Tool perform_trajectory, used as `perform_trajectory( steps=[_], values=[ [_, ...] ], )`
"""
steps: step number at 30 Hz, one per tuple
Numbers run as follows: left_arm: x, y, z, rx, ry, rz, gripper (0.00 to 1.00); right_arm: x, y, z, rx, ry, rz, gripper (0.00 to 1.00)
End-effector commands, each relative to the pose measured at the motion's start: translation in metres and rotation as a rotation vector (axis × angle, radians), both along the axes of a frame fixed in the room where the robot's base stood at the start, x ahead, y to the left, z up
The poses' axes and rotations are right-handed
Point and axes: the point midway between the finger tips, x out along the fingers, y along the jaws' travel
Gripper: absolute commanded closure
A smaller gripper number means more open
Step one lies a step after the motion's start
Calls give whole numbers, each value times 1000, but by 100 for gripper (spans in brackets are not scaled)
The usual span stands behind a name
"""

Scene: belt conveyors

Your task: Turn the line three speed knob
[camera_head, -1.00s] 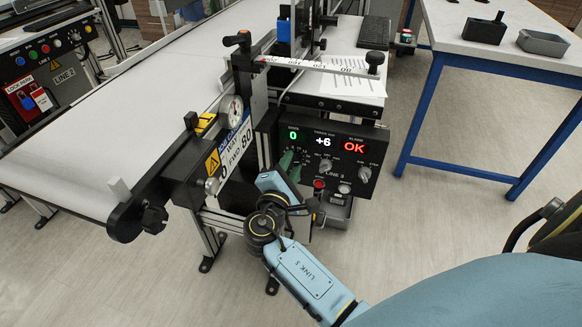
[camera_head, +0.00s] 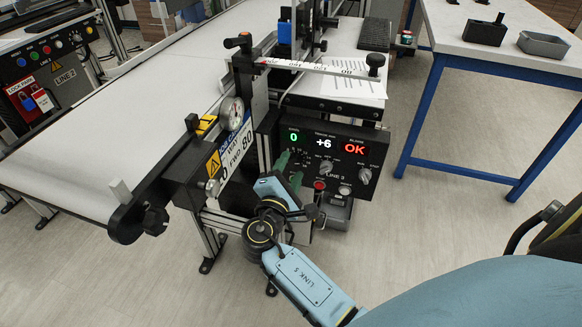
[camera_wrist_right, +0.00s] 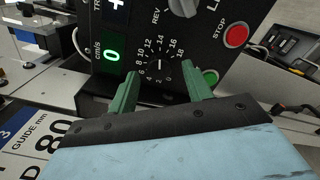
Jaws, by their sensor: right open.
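The line 3 control panel (camera_head: 318,172) is a black box with a green 0, a white +6 and a red OK display. My right gripper (camera_head: 290,168) is open, with green fingers at the panel's left part. In the wrist view my right gripper (camera_wrist_right: 161,88) has one finger on each side of the knob, with gaps visible. In the head view the knob is mostly hidden by the fingers.
Another knob (camera_head: 325,167), a right-hand knob (camera_head: 364,175) and a red stop button (camera_head: 319,185) are close by on the panel. A green button (camera_wrist_right: 210,76) is by the right finger. The conveyor belt (camera_head: 130,110) lies left; a blue-legged table (camera_head: 520,60) stands right.

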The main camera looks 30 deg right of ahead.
Motion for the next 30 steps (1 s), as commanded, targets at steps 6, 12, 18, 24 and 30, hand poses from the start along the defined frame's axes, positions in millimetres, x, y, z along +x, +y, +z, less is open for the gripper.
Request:
perform_trajectory(
  steps=[6,12,18,24,30],
  values=[
    [-7,13,-17,16,16,3,64,-30,35,0,4,4,1,50],
    [-12,19,-27,24,23,4,64,-58,68,0,4,4,1,50],
    [-15,23,-33,28,26,4,64,-75,89,0,2,2,2,50],
    [-16,24,-35,29,27,5,64,-81,94,0,3,1,1,50],
    [-16,24,-35,29,27,4,64,-80,94,0,3,1,1,50]
  ],
)
